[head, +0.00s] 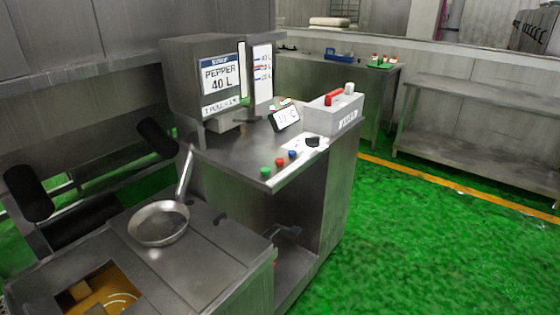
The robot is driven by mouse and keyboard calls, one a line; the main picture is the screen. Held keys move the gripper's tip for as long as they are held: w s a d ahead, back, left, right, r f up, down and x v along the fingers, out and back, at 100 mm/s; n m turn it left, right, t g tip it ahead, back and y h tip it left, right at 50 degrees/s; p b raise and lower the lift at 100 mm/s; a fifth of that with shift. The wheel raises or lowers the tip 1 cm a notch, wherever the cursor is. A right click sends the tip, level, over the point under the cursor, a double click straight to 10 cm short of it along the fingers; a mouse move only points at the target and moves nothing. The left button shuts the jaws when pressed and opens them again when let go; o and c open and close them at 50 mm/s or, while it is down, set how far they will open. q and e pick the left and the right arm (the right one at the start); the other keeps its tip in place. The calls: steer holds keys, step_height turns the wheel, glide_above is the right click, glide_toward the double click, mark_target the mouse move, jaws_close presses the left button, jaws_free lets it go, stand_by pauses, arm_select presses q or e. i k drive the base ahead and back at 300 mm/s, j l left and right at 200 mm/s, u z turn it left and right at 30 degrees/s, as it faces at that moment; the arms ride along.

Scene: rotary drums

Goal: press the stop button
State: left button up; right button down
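A row of three small round buttons sits at the front edge of the steel counter (232,152). Nothing is touching or covering the buttons.
A grey dispenser marked PEPPER 40 L (218,76), a small display (286,118) and a grey box (335,114) with a red part stand on the counter. A steel pan (158,224) rests in front at left. Green floor (440,240) is clear at right.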

mark_target(279, 162)
steer(key=i+l+u, duration=0.35)
steer(key=i, duration=0.15)
steer(key=i+l+u, duration=0.35)
steer(key=i, duration=0.15)
steer(key=i+l+u, duration=0.3)
steer(key=i+l, duration=0.15)
